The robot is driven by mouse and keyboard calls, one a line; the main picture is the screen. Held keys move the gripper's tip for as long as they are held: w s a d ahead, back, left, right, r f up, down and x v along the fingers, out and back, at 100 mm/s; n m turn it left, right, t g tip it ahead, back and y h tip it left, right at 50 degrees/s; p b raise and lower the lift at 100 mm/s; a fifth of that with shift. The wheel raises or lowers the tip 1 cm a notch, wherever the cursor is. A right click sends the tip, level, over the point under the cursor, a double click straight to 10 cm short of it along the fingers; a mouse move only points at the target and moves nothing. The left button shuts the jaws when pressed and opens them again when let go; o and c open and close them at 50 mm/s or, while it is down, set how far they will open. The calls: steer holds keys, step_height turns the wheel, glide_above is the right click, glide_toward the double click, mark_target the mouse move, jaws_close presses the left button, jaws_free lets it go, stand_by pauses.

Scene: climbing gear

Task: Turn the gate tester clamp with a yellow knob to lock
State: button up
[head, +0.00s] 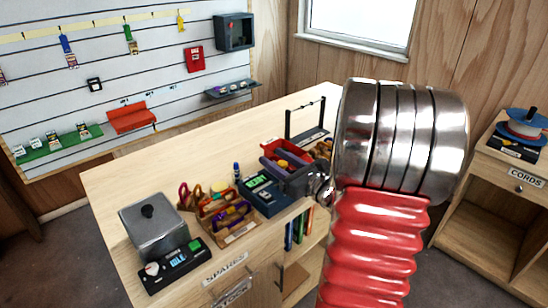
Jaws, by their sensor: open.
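The gate tester looks to be the blue box (268,198) with a green display, near the front edge of the wooden bench. A small yellow spot (283,163), possibly the clamp's yellow knob, shows just behind it by a red tray. Its turned position is too small to tell. My arm, with red bellows and a shiny steel joint, covers the right of the view. My gripper (288,182) appears as a small dark grey shape left of the steel joint, close over the tester's right side. It is open, and its fingertips are hard to make out. I cannot tell whether it touches the clamp.
A wooden tray (228,236) of coloured gear stands left of the tester. A grey lidded box (150,226) and a black device (172,268) are further left. A black frame (290,128) rises behind. The bench's back left is clear. A cord shelf (520,180) stands right.

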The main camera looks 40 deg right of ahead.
steer(key=shift+w, duration=0.7)
steer(key=shift+c, duration=0.2)
jaws_close()
